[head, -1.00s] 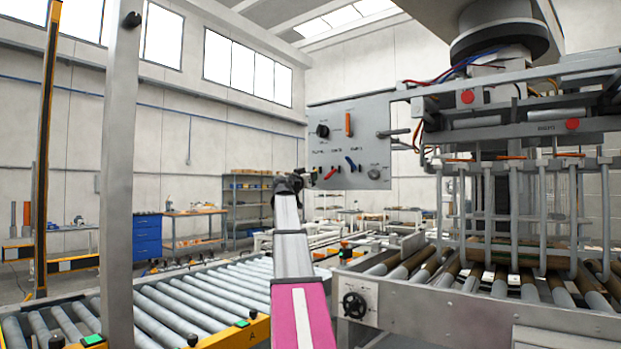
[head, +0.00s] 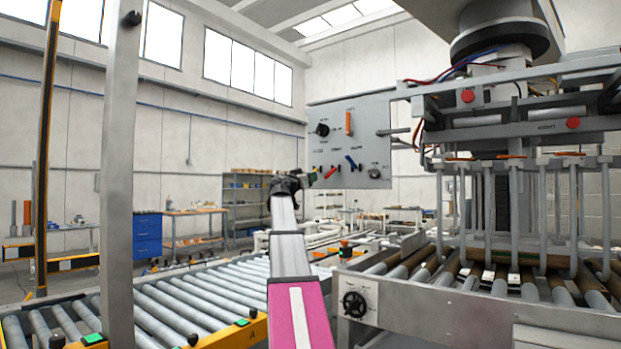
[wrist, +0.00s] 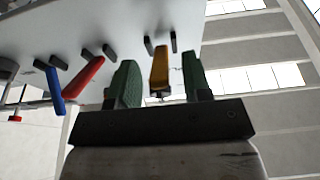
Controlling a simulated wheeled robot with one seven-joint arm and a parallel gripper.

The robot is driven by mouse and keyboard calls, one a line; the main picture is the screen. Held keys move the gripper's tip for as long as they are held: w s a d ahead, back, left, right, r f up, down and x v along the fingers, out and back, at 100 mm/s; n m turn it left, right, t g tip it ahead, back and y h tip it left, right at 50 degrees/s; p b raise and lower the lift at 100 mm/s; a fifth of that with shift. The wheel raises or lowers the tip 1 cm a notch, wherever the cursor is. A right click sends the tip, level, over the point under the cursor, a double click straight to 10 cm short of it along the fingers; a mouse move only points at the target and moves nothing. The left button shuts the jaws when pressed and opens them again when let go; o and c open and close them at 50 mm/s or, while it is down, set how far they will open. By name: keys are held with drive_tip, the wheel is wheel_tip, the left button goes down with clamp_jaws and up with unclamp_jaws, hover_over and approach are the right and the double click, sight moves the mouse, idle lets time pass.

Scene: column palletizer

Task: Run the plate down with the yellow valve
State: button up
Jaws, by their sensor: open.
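The yellow valve (wrist: 160,72) is a short lever on the underside-viewed control panel (wrist: 100,20) in the wrist view. My gripper (wrist: 158,62) is open, with one green finger on each side of the yellow lever and visible gaps to both. In the head view my gripper (head: 311,178) is at the lower left edge of the grey panel (head: 376,125), and the yellow valve cannot be made out there. Which part is the plate I cannot tell; the hooked palletizer head (head: 510,165) hangs over the rollers at right.
A red lever (wrist: 82,78) and a blue lever (wrist: 55,92) sit left of the yellow one in the wrist view. An orange lever (head: 348,123) and a black knob (head: 322,130) are higher on the panel. A roller conveyor (head: 195,305) lies at lower left.

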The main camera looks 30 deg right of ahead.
drive_tip(key=v, duration=0.8)
drive_tip(key=shift+a, duration=0.3)
drive_tip(key=shift+s, duration=0.1)
drive_tip(key=a+f+n+g+y, duration=0.15)
drive_tip(key=a+f+y, duration=0.3)
drive_tip(key=f, duration=1.15)
drive_tip(key=a+f+n+y, duration=0.3)
drive_tip(key=a+f, duration=0.2)
drive_tip(key=f, duration=1)
drive_tip(key=a+f+n+g+y, duration=0.1)
drive_tip(key=a+f+n+y, duration=0.3)
drive_tip(key=f, duration=1.2)
drive_tip(key=s+a+f+n+g+y, duration=0.1)
drive_tip(key=s+a+f+g+y, duration=0.1)
drive_tip(key=s+a+f, duration=0.5)
drive_tip(key=s+a+f+n+g+y, duration=0.1)
drive_tip(key=s+a+f+n+y, duration=0.1)
drive_tip(key=s+a+f, duration=0.5)
drive_tip(key=s+a+f+n+g+y, duration=0.2)
drive_tip(key=s+a+f+y, duration=0.2)
drive_tip(key=f, duration=1.2)
drive_tip(key=s+a, duration=0.3)
drive_tip(key=a, duration=0.1)
drive_tip(key=shift+g, duration=0.35)
drive_tip(key=shift+f, duration=0.1)
